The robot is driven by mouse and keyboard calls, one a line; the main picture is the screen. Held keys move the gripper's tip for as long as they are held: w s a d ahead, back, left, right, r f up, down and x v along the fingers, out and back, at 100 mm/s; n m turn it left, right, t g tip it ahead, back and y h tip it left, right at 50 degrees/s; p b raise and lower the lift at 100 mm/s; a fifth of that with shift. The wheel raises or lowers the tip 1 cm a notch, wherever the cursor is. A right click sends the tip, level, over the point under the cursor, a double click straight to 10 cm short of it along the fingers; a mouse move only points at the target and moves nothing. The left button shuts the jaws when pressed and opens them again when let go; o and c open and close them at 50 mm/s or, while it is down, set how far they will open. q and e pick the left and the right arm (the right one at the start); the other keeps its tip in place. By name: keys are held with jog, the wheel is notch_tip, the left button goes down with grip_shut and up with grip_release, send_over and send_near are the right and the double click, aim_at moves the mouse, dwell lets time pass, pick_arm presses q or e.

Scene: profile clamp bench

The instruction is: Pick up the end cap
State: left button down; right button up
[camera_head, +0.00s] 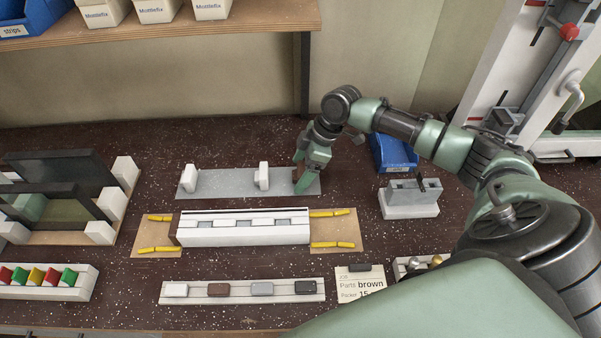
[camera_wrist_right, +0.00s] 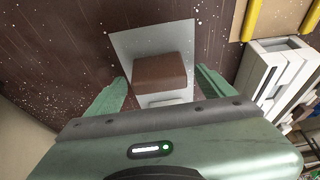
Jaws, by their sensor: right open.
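A brown block (camera_wrist_right: 160,72), which looks like the end cap, sits on the right end of a flat grey plate (camera_head: 225,183). In the right wrist view it lies between the two green fingers, with a gap on each side. My right gripper (camera_head: 302,176) is open over that end of the plate and hides most of the block in the head view. My left gripper is not in view.
Two white blocks (camera_head: 262,176) stand on the same plate. In front is a white profile (camera_head: 243,236) with yellow strips beside it. A rail with white, brown (camera_head: 218,289), grey and black pieces lies nearer. A blue bin (camera_head: 392,155) stands right of the gripper.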

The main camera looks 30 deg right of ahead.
jog(key=c, duration=1.4)
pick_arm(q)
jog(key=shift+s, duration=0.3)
pick_arm(e)
jog(key=shift+r, duration=0.1)
